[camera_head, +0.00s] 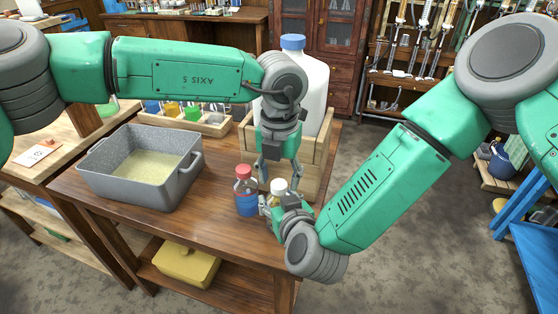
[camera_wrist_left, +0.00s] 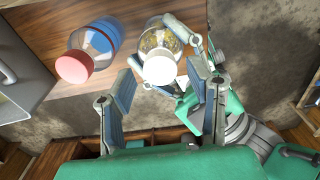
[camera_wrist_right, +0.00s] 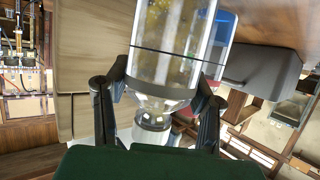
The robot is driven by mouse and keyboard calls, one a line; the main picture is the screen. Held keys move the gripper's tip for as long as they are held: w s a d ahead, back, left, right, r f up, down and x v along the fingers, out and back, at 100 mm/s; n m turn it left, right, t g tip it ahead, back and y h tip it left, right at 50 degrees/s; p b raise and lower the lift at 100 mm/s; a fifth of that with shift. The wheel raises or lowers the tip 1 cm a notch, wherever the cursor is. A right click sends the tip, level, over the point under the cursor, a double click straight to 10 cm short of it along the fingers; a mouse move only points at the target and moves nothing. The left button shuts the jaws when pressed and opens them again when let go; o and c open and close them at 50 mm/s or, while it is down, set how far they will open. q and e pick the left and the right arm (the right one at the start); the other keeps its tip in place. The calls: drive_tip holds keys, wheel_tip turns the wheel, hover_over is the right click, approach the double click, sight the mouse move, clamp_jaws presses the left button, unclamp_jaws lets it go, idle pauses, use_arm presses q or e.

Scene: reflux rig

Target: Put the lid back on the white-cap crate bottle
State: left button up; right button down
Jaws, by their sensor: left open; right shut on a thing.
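The white-cap bottle (camera_wrist_left: 160,40) is clear with yellowish bits inside. It stands upright near the table's front edge. Its white cap (camera_head: 279,185) covers the mouth as seen from above; it also shows in the left wrist view (camera_wrist_left: 160,69). I cannot tell how tightly it sits. My right gripper (camera_head: 277,202) is shut on the bottle's body (camera_wrist_right: 165,65), below the neck. My left gripper (camera_head: 280,174) points down from above, open, with its fingers on either side of the cap and apart from it. The gripper partly hides the bottle in the head view.
A red-capped blue bottle (camera_head: 246,192) stands close at the left. A wooden crate (camera_head: 312,160) with a large blue-capped white jug (camera_head: 312,90) is just behind. A grey basin (camera_head: 172,182) fills the table's left. A rack of small bottles (camera_head: 212,125) lies behind it.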

use_arm(q)
drive_tip(key=shift+f, duration=0.9)
clamp_jaws()
